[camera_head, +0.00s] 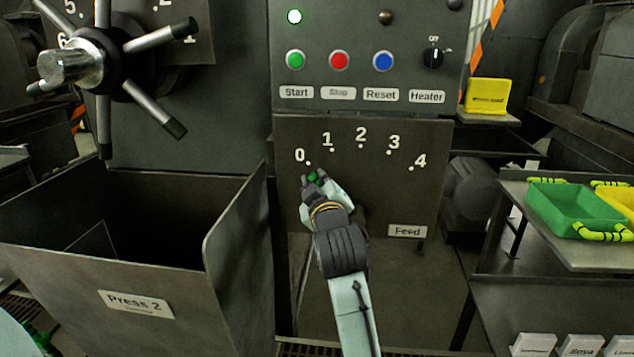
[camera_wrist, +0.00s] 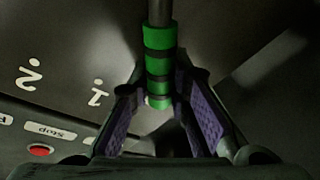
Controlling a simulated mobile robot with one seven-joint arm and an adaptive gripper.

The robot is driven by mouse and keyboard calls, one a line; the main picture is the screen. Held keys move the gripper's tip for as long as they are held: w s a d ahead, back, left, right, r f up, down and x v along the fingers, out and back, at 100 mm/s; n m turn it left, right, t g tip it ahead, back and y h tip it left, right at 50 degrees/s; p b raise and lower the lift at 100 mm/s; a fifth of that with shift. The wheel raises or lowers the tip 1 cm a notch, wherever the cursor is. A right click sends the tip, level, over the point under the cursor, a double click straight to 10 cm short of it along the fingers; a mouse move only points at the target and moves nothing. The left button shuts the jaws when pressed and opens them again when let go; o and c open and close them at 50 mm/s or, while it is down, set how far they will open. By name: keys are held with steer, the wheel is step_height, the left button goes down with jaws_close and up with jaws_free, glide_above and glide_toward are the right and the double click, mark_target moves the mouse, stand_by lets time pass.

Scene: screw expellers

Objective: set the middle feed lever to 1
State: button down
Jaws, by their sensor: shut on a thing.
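The feed lever's green grip (camera_head: 316,177) shows at the tip of my gripper, below and just right of the 0 mark on the dark feed panel (camera_head: 400,205). The lever appears to point near 0; its pivot is hidden behind my arm. My gripper (camera_head: 312,180) is shut on the grip. In the wrist view the green and black banded handle (camera_wrist: 159,62) runs down between my gripper's purple finger pads (camera_wrist: 160,115). The 1 mark (camera_head: 327,139) lies up and right of the grip. It also shows upside down in the wrist view (camera_wrist: 99,92).
Above the feed panel are the Start, Stop and Reset buttons (camera_head: 339,61) and the heater knob (camera_head: 433,57). An open metal bin labelled Press 2 (camera_head: 60,275) stands left. A spoked handwheel (camera_head: 65,65) is upper left. A green tray (camera_head: 568,210) sits right.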

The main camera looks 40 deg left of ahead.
steer(key=d+r+m, duration=0.1)
steer(key=w+d+m, duration=0.1)
steer(key=m, duration=0.1)
steer(key=w+d+r+m+t, duration=0.1)
steer(key=shift+d+r+m+y+p, duration=0.25)
steer(key=shift+r+m+y+p, duration=0.05)
steer(key=shift+p, duration=0.05)
steer(key=c, duration=1.5)
jaws_free()
steer(key=v, duration=1.2)
